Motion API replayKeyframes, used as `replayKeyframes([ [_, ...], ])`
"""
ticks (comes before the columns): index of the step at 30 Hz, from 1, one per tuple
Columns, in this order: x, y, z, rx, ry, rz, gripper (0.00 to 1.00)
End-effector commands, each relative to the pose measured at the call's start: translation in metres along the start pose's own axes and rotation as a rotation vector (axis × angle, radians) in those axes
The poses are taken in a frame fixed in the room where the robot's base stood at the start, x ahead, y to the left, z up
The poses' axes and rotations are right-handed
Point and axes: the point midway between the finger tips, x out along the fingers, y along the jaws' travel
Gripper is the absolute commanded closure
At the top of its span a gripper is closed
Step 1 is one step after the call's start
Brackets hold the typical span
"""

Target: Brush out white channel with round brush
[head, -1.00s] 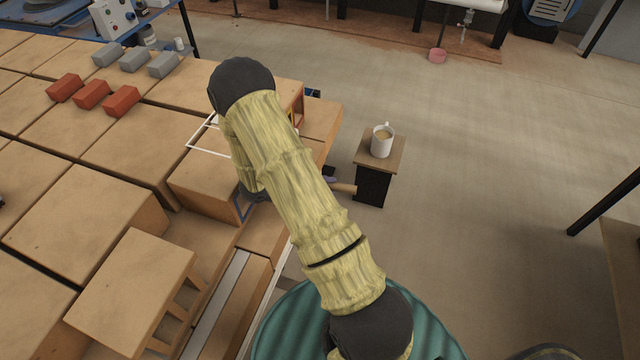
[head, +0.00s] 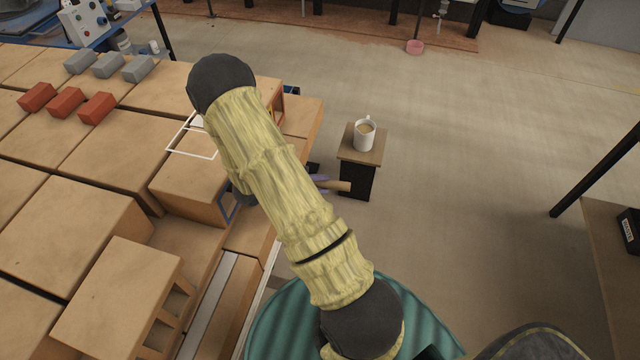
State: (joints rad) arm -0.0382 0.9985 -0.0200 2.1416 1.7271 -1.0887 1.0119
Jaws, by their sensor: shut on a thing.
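The white channel shows as a white square outline (head: 181,150) on the big tan hollow brick, partly behind my arm. My gripper (head: 314,178) shows only as a small dark and purplish patch at the right edge of my arm, over the bench's right side. It is shut on the round brush (head: 338,186), whose wooden handle sticks out to the right. The brush head and my fingertips are hidden behind my arm, so I cannot tell whether the bristles touch the brick or are in a channel.
A blue frame (head: 228,207) and a red frame (head: 280,105) mark other openings nearby. Red bricks (head: 67,102) and grey bricks (head: 108,65) lie at the back left. A white mug (head: 365,134) stands on a small stand (head: 358,180) close to the handle.

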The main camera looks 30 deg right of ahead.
Motion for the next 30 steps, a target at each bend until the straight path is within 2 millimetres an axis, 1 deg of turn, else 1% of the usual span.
replayKeyframes([
  [30,-0.038,-0.004,0.043,0.001,-0.001,0.000,0.94],
])
